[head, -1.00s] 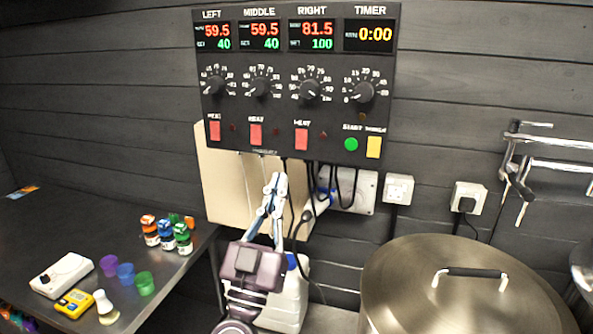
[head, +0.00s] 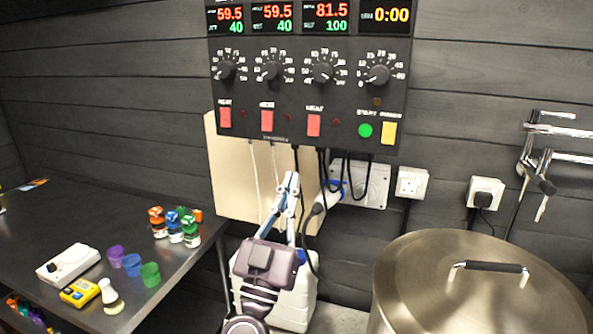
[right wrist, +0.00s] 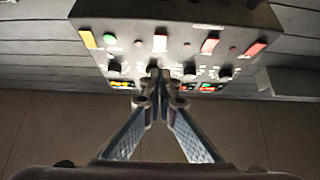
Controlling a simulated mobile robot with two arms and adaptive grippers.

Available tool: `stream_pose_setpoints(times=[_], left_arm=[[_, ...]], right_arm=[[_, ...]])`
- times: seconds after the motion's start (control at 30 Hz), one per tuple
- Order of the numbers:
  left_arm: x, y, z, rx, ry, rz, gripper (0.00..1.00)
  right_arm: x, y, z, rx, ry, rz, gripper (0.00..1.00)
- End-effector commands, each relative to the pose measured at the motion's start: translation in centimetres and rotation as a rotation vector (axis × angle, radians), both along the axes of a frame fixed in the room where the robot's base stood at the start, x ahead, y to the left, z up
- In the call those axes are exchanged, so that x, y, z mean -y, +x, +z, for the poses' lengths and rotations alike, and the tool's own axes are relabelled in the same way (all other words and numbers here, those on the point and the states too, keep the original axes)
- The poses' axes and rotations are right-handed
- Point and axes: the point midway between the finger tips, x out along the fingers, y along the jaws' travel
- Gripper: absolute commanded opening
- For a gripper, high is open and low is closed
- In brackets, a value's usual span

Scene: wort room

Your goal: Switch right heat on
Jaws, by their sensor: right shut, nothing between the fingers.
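The dark control panel (head: 300,95) hangs on the wall. Its right heat switch (head: 314,125) is a red rocker under the right knob (head: 322,72). The right display (head: 326,19) reads 81.5 over 100. My right gripper (head: 291,181) is shut and empty, pointing up below the panel, lower than the switch and slightly left of it. In the right wrist view the panel appears upside down. There the right heat switch (right wrist: 160,43) looks pale and bright, beyond the fingertips (right wrist: 153,73). I cannot tell the exact gap. My left gripper is not in view.
Black cables (head: 350,170) hang under the panel by a beige board (head: 230,175). A large lidded metal pot (head: 420,275) stands at the right. A dark table (head: 60,220) with small bottles (head: 175,225) and coloured cups (head: 132,265) is at the left.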

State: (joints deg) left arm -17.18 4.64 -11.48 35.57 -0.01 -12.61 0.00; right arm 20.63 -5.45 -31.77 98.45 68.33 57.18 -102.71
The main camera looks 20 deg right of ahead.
Motion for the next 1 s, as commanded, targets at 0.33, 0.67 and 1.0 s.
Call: stream_pose_setpoints(times=[0.33,0.67,1.0], left_arm=[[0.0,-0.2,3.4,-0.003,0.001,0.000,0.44],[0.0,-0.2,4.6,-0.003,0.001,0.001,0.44],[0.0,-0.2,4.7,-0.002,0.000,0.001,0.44]], right_arm=[[3.3,4.8,5.2,0.002,-0.004,-0.003,0.00],[5.6,8.3,5.0,-0.001,-0.002,-0.002,0.00],[6.0,8.8,4.8,-0.001,0.000,-0.001,0.00]])
